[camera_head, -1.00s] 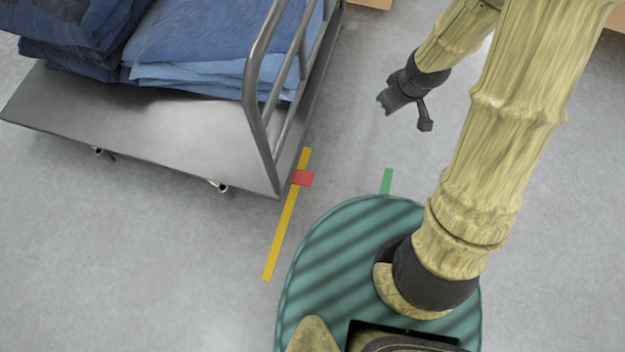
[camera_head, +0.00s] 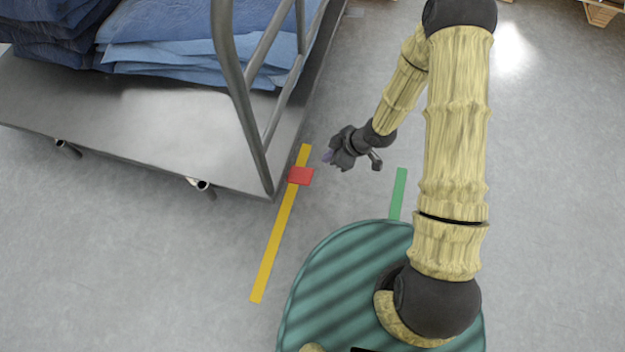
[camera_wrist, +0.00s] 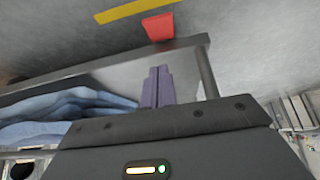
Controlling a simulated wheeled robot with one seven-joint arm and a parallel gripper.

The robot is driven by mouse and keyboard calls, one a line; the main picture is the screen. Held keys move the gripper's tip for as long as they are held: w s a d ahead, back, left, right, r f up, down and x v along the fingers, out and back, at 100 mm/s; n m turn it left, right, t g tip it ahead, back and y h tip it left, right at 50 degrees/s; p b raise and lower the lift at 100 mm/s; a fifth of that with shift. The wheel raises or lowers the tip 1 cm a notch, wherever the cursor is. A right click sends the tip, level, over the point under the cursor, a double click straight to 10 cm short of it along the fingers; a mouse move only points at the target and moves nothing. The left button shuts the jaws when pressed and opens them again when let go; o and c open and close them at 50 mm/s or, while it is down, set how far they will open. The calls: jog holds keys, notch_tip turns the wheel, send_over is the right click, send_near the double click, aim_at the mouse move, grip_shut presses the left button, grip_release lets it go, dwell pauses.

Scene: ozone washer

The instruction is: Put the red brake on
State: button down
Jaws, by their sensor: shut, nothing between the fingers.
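The red brake (camera_head: 300,176) is a small flat red piece beside the near right corner of a grey metal cart (camera_head: 140,140), seen over a yellow strip. It also shows at the top of the wrist view (camera_wrist: 158,27). My gripper (camera_head: 328,157) is just up and to the right of the red piece in the head view, apart from it. Its purple fingers are together and empty in the wrist view (camera_wrist: 157,88). How high the fingertips are above the brake cannot be told.
The cart carries stacked blue folded cloth (camera_head: 190,50) and has a tubular rail (camera_head: 240,100) on its right end. A yellow strip (camera_head: 272,247) and a green strip (camera_head: 398,192) lie on the grey floor. Wooden pallets (camera_head: 602,12) stand at the far right.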

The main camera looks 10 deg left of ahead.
jog(key=shift+s+a+f, duration=0.1)
jog(key=shift+a+f, duration=0.1)
jog(key=shift+f, duration=0.1)
jog(key=b, duration=0.6)
send_over(307, 176)
jog(key=d, duration=0.1)
jog(key=f, duration=0.8)
jog(key=shift+d+f, duration=0.2)
notch_tip(307, 176, down, 3)
jog(key=shift+d+f+b, duration=0.1)
jog(key=shift+b, duration=0.9)
jog(key=shift+d+f+b, duration=0.15)
jog(key=shift+f+b, duration=0.2)
jog(key=shift+f, duration=0.05)
jog(key=shift+f, duration=0.15)
